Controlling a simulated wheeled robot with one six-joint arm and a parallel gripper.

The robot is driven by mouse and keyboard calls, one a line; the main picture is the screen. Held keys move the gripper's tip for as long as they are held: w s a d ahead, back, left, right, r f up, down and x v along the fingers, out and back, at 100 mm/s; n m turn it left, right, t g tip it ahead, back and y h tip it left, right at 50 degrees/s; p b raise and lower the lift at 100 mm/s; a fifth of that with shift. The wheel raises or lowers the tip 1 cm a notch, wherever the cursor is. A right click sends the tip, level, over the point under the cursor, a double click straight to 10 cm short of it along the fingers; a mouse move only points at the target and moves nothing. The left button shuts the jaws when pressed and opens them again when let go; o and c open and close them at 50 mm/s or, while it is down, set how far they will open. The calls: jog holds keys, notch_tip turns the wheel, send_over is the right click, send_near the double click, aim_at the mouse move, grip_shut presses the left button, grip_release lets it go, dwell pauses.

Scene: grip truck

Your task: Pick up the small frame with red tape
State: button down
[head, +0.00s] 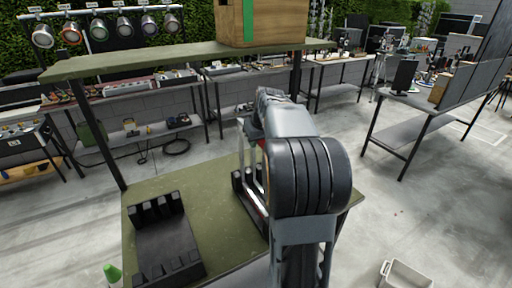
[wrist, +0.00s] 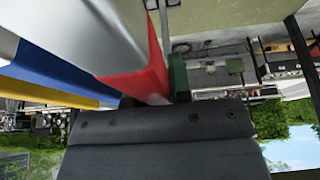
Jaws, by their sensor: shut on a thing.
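The small frame with red tape (wrist: 146,84) fills the middle of the wrist view, its red-taped corner right at the jaws. My gripper (wrist: 154,100) is shut on it there. A blue-taped frame (wrist: 60,75) and a yellow-taped frame (wrist: 45,95) stand beside it on the left, and a green-taped piece (wrist: 178,76) is just to its right. In the head view, pale frame bars (head: 243,155) stand in a black slotted rack (head: 248,198) on the green table. My arm hides the gripper and most of the frames there.
An empty black slotted rack (head: 168,245) lies at the left of the green table (head: 205,190). A workbench (head: 418,118) stands to the right, with open floor between.

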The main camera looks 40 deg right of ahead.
notch_tip(320, 180, up, 11)
jog(key=shift+r, duration=0.1)
jog(key=s+a+b, duration=0.2)
jog(key=s+b, duration=0.4)
jog(key=s, duration=1)
jog(key=w+r+p+v, duration=0.1)
jog(key=w+p+v, duration=0.1)
jog(key=p+v, duration=0.8)
jog(key=shift+r, duration=0.4)
dwell(0.6)
dwell(1.1)
